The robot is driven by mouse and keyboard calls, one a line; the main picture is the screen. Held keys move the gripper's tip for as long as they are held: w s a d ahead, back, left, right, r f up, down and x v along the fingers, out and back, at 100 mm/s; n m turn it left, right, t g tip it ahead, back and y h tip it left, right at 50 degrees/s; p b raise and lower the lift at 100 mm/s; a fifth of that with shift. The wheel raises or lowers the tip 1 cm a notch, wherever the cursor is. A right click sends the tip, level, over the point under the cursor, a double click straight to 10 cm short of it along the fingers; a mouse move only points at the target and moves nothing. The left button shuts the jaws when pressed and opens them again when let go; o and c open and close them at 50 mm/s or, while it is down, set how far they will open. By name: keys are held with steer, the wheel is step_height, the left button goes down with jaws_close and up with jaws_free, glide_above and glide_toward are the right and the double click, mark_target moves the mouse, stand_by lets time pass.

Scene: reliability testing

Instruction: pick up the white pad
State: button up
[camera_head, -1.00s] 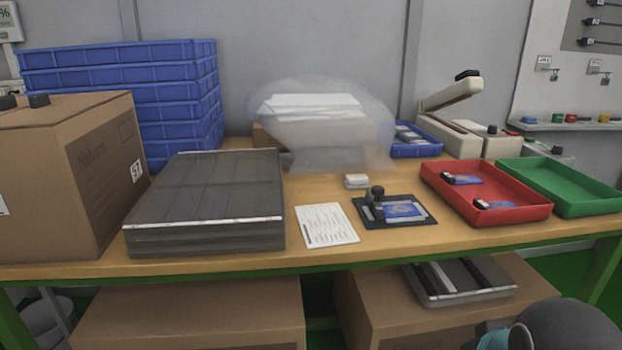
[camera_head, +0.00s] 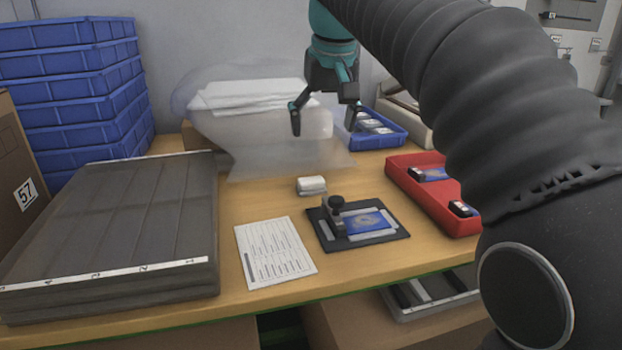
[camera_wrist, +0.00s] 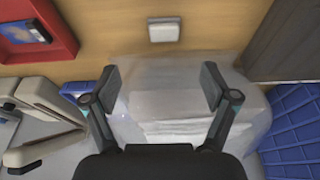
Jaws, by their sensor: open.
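The white pad (camera_head: 311,185) is a small, thick white block lying on the wooden table, just behind the dark fixture plate. It also shows in the wrist view (camera_wrist: 164,30), near the top middle, lying flat on bare wood. My gripper (camera_head: 323,132) is open and empty, above the back part of the table and higher than the pad. In the wrist view its two fingers (camera_wrist: 162,88) are spread apart over the clear plastic bag, with the pad beyond their tips.
The clear bag with white sheets (camera_head: 255,130) stands behind the pad. The dark fixture plate (camera_head: 390,234) with a clamp and blue card lies in front, beside a printed sheet (camera_head: 275,255). A red tray (camera_head: 405,180) is to the right, and a grey stack (camera_head: 120,235) to the left.

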steer(key=w, duration=0.1)
steer(key=b, duration=0.2)
glide_above(312, 180)
steer(key=s, duration=0.2)
steer(key=f, duration=0.6)
steer(key=shift+w+d+f, duration=0.1)
steer(key=shift+d+f, duration=0.1)
steer(key=shift+f, duration=0.05)
steer(key=shift+b+x, duration=0.5)
steer(key=shift+x, duration=2.75)
steer(key=c, duration=1.1)
